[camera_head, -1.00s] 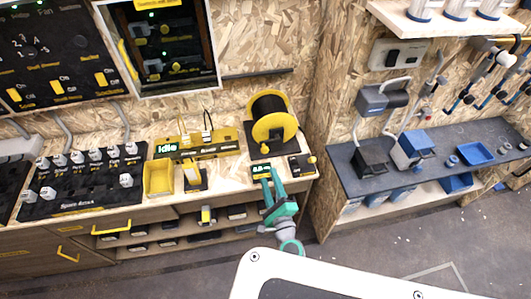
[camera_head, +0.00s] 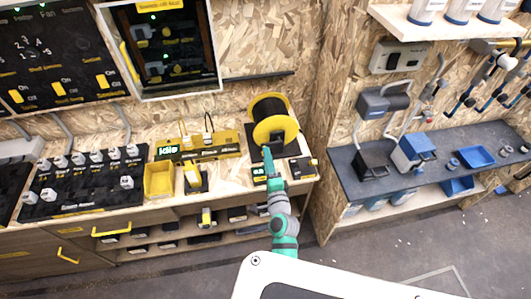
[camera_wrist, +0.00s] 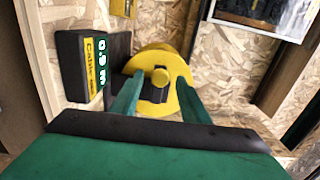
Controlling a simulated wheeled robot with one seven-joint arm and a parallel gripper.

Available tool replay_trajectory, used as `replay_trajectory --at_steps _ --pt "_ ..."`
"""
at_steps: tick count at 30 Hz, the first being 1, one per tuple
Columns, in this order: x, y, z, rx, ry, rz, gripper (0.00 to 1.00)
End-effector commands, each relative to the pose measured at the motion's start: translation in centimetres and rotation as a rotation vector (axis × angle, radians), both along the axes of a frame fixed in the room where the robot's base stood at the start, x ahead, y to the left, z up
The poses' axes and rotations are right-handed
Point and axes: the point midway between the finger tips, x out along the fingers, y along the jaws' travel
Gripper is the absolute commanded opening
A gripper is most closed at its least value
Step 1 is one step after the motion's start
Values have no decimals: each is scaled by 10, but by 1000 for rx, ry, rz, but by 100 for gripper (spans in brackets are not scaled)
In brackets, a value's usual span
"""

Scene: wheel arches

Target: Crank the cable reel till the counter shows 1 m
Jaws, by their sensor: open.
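The cable reel (camera_head: 271,121) stands on the bench, with yellow flanges and dark cable wound between them. In the wrist view its yellow face (camera_wrist: 178,65) is ahead, with a round yellow knob (camera_wrist: 160,77) showing between my fingers. My gripper (camera_head: 268,150) is in front of the reel's lower part. In the wrist view my gripper (camera_wrist: 162,100) is open, its two green fingers on either side of the knob; I cannot tell whether they touch it.
Left are a yellow tray (camera_head: 159,180), a yellow unit reading "Idle" (camera_head: 198,148) and a black switch panel (camera_head: 85,180). A grey bench (camera_head: 440,150) stands at right.

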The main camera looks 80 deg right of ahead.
Motion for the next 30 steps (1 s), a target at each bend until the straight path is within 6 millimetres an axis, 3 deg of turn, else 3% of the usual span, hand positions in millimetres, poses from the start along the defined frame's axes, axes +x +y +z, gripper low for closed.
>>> replay_trajectory --at_steps 7,19,24,30 --pt "12 -26 0 0 -1 -1 41" --pt "15 -31 0 0 -1 0 41" --pt "15 -31 0 0 -1 0 3" --pt "16 -30 0 2 -4 1 0"
